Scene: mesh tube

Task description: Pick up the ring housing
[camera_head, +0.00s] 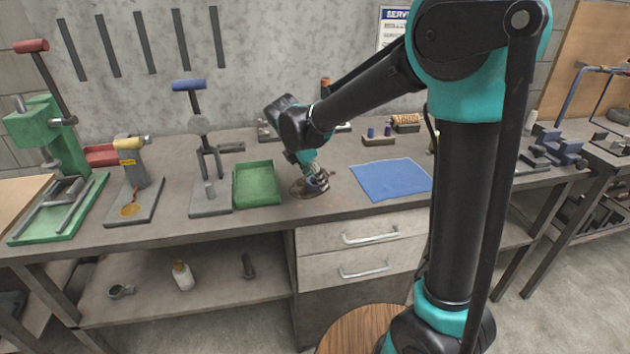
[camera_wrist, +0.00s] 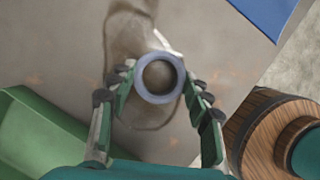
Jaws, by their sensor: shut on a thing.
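The ring housing (camera_wrist: 160,100) shows in the wrist view as a round blue-grey ring with an open middle. My gripper (camera_wrist: 160,80) is shut on it, with one finger at its left side and one at its right. In the head view, my gripper (camera_head: 318,182) is low over the workbench, just right of the green tray. There the ring is mostly hidden by the fingers. I cannot tell whether it touches the bench or is slightly above it.
The green tray (camera_head: 240,199) is close on the left. A blue mat (camera_head: 390,180) lies to the right. Small parts and a copper-coloured coil (camera_head: 405,121) stand at the back. A brownish patch lies beneath my gripper.

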